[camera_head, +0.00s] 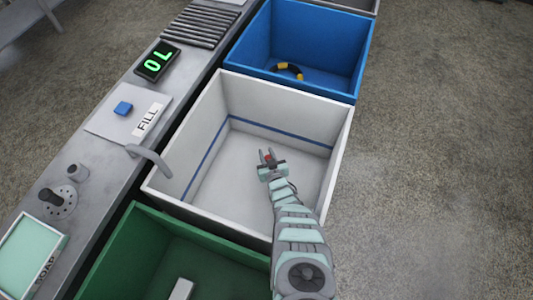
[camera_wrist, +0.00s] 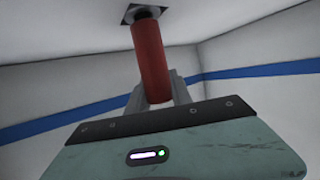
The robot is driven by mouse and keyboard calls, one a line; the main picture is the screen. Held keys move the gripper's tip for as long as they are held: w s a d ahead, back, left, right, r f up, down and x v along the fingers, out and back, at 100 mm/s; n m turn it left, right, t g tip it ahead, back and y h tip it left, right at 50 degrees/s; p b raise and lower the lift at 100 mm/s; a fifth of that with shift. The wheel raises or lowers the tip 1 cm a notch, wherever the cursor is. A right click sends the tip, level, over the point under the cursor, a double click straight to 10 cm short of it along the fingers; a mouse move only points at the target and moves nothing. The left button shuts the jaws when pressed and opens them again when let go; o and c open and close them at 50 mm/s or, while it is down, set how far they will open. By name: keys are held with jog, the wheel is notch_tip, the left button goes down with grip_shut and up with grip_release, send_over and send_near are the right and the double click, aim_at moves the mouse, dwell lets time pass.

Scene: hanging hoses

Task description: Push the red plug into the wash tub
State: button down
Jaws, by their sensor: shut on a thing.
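The white wash tub (camera_head: 340,135) stands in the middle of the head view, with a blue line around its inner walls and no water visible. My gripper (camera_head: 268,155) is inside it, shut on the red plug (camera_head: 267,157). In the wrist view the red plug (camera_wrist: 151,60) is a red cylinder in front of the grey fingers (camera_wrist: 178,88). Its far end meets a dark collar at a dark square fitting (camera_wrist: 133,12) on a pale tub surface. I cannot tell how deep the plug sits in the fitting.
A blue tub (camera_head: 365,60) holding a black and yellow ring (camera_head: 288,70) adjoins behind; a green tub (camera_head: 150,225) is in front. The counter at left carries a spout (camera_head: 150,155), a blue button (camera_head: 123,108), a FILL label (camera_head: 148,119) and a green display (camera_head: 157,61).

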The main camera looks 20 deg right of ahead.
jog(key=shift+w+d+f+b, duration=0.15)
jog(key=shift+f+b, duration=0.15)
jog(key=shift+f, duration=0.1)
jog(key=c, duration=1.1)
grip_release()
jog(key=shift+o, duration=0.2)
jog(key=shift+r, duration=0.1)
